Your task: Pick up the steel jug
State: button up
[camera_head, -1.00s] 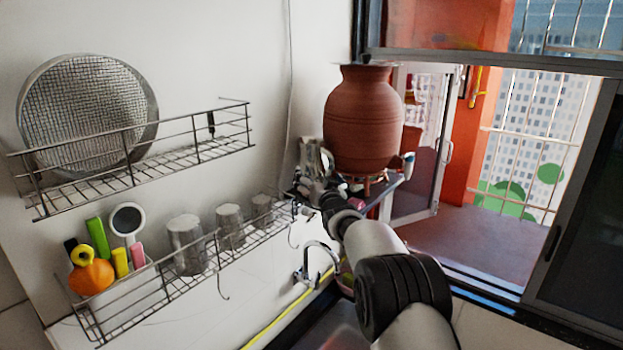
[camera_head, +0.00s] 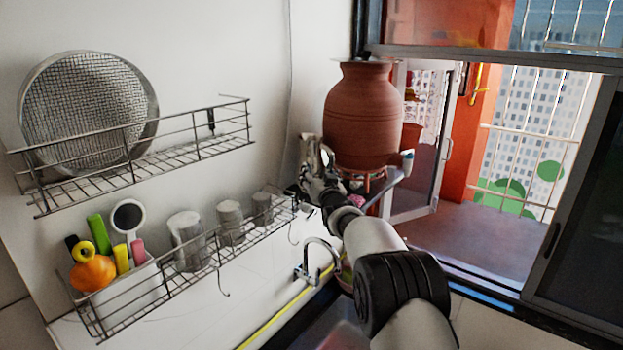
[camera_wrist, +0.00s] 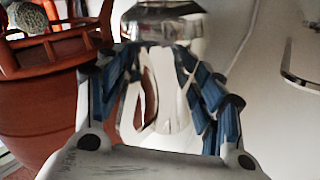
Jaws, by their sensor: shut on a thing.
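The steel jug (camera_head: 311,152) is a shiny metal vessel just left of the clay waterpot (camera_head: 364,115). In the wrist view the steel jug (camera_wrist: 166,28) stands between the blue-padded fingers of my gripper (camera_wrist: 158,62), which is shut on it. Its handle shows as a loop between the fingers. In the head view my gripper (camera_head: 314,182) is at the jug's lower part, small and partly hidden by my arm. I cannot tell whether the jug touches the surface below. The clay pot also shows at the left of the wrist view (camera_wrist: 40,105).
The pot stands on a stand on a small shelf (camera_head: 388,182) by the open window. A lower wire rack (camera_head: 150,297) on the left wall holds steel cups (camera_head: 187,240) and a utensil holder. A tap (camera_head: 318,262) is below my gripper. An upper rack holds a round sieve (camera_head: 88,112).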

grip_shut()
dwell(0.5)
jog(key=shift+r, duration=0.1)
dwell(0.3)
